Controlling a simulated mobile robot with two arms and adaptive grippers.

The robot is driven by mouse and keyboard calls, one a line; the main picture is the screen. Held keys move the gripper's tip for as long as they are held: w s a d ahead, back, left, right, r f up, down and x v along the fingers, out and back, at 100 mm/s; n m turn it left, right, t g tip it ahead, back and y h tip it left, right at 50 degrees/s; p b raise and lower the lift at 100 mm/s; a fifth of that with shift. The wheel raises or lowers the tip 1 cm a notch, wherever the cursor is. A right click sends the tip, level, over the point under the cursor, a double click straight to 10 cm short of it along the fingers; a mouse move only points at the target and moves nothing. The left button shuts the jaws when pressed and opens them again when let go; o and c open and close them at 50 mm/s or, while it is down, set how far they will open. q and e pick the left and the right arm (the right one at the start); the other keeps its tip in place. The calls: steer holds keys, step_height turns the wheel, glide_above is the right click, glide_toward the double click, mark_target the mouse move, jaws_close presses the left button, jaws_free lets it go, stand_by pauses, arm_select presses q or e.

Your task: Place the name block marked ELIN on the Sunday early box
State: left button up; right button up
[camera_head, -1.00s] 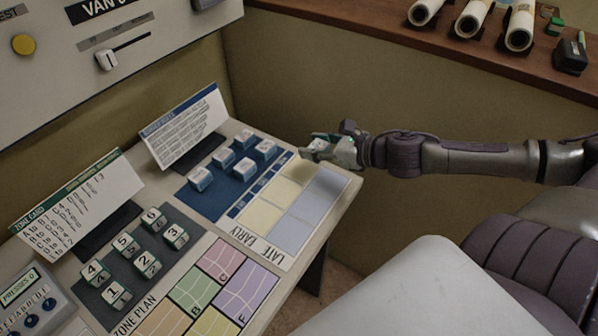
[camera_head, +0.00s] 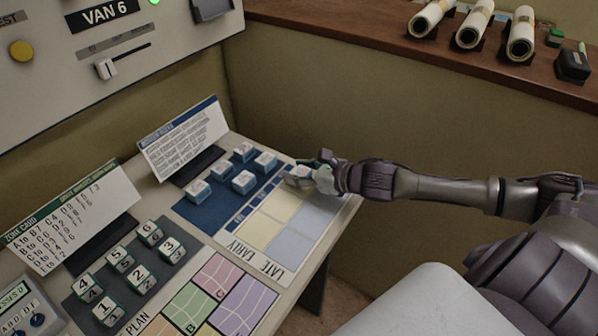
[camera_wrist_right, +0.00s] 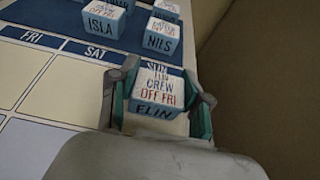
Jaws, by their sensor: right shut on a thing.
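My right gripper (camera_head: 303,177) is shut on the white and blue name block marked ELIN (camera_wrist_right: 157,92). The block also shows in the head view (camera_head: 297,174), at the far end of the shift chart (camera_head: 288,262). In the right wrist view, ELIN is upright between the fingers, just below the SUN label (camera_wrist_right: 158,64). The block and gripper hide most of the Sunday early box, in the yellow row (camera_head: 258,230) beside the blue day strip. Whether the block touches the chart I cannot tell. My left gripper is not in view.
Several other name blocks stand on the blue mat (camera_head: 206,213), including ISLA (camera_wrist_right: 103,20) and NILS (camera_wrist_right: 160,42). Numbered blocks (camera_head: 120,259) stand nearer, beside the zone plan (camera_head: 235,290). A card (camera_head: 183,138) stands behind the mat. The visible chart boxes are empty.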

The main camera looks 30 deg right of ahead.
steer(key=shift+f, duration=0.15)
steer(key=shift+f, duration=0.2)
steer(key=o, duration=1)
steer(key=shift+r, duration=0.1)
